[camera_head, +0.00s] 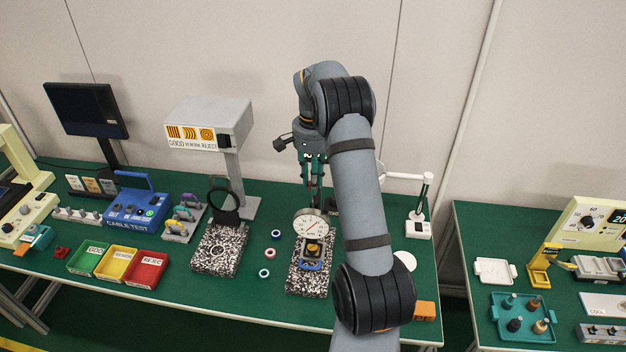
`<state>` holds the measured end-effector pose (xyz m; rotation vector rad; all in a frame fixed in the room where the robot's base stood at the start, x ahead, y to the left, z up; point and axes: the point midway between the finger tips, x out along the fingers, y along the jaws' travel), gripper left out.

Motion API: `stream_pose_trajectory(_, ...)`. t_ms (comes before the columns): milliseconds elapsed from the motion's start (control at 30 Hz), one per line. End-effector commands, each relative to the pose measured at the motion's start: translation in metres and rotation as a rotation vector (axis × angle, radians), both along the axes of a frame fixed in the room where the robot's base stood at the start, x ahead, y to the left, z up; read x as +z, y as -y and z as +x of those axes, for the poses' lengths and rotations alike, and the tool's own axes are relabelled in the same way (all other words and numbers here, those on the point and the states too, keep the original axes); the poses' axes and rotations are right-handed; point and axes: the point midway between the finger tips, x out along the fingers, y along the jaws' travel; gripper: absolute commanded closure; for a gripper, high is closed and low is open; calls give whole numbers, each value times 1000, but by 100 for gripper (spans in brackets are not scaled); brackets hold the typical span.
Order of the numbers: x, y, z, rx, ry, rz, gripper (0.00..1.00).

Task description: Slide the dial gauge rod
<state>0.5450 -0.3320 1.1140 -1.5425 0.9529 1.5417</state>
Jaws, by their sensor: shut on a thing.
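The dial gauge (311,226) has a round white face and stands over a speckled granite block (306,281). A blue and yellow piece (313,252) sits on the block below the dial. My gripper (314,186) points down just above and behind the dial, with its teal fingers close together. It is shut on the dial gauge rod, which shows only as a thin dark and reddish strip between the fingers. My grey arm hides the area to the right of the gauge.
A second granite block (219,250) with a black ring stand is to the left, with several small rings between the blocks. Green, yellow and red bins (116,263) sit further left. A white lamp (420,215) stands right of my arm. A gap separates the right-hand table (480,225).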

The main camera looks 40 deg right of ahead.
Motion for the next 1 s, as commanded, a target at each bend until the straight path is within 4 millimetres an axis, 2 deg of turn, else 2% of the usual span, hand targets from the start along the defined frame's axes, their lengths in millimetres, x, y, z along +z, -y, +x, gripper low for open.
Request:
stream_pose_trajectory(267, 0, 0, 0, 0, 0, 1, 100)
stream_pose_trajectory(767, 0, -1, 0, 0, -1, 2, 100)
stream_pose_trajectory(867, -6, -1, 0, 0, -1, 2, 100)
stream_pose_trajectory(1000, -23, -2, 0, 1, -2, 1, 100)
